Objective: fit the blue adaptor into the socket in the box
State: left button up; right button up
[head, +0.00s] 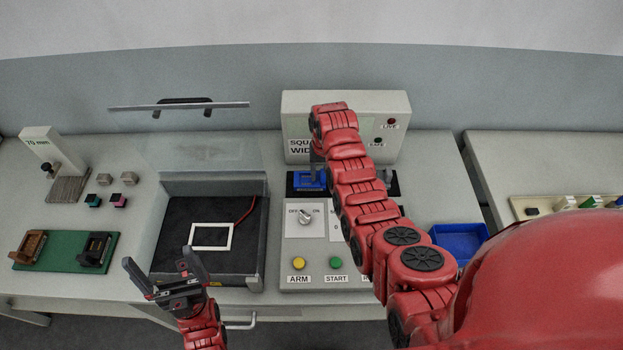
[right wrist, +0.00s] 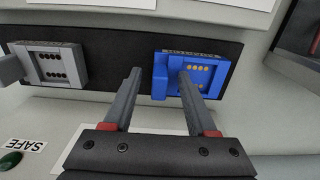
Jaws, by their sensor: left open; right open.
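The blue adaptor (head: 306,182) sits on a black strip at the foot of the labelled panel. In the right wrist view the adaptor (right wrist: 198,75) shows rows of gold contacts and a plain block on its left side. My right gripper (right wrist: 160,76) is open, its fingers either side of that block; the right finger overlaps the adaptor's face. I cannot tell whether they touch. The open box (head: 256,268) has a dark inside with a white square frame (head: 212,236), perhaps the socket, and a red wire. My left gripper (head: 163,274) is open and empty at the box's front.
A grey connector (right wrist: 55,67) sits on the same black strip (right wrist: 115,62). A control panel (head: 300,221) with a knob and buttons lies right of the box. A clear lid with a handle (head: 183,104) stands raised behind the box. A green board (head: 62,250) lies left.

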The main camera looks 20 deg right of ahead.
grip_shut()
jog(key=shift+r, duration=0.1)
dwell(0.5)
